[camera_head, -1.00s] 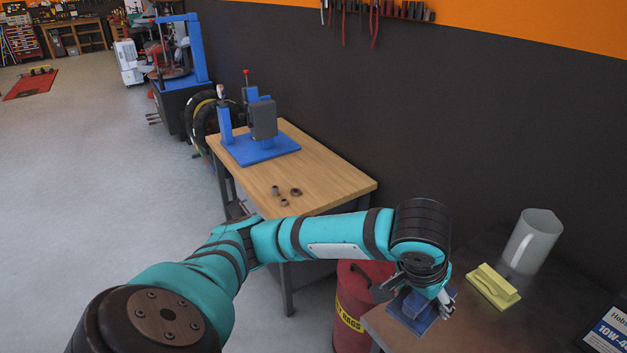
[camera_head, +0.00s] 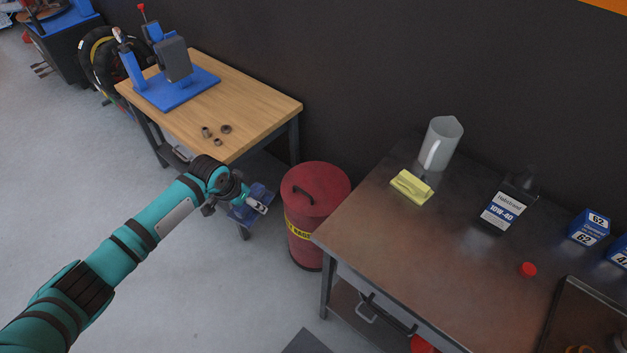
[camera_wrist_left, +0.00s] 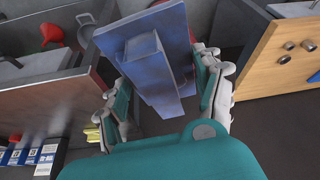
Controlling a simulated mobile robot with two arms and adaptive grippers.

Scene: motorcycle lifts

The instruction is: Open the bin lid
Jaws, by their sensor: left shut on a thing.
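The red bin (camera_head: 318,235) stands upright on the floor between the wooden bench and the dark table. It has a yellow label band with black lettering. Its round red lid (camera_head: 328,183) lies closed on top, with a dark handle (camera_head: 304,196). My left gripper (camera_head: 242,207) is to the left of the bin, apart from the lid. It is shut on a blue flat piece (camera_head: 254,194) with a raised block, also seen between the fingers in the left wrist view (camera_wrist_left: 150,65). My right gripper is not in view.
The wooden bench (camera_head: 255,103) holds a blue press (camera_head: 170,75) and small metal rings. Floor in front of the bin is open.

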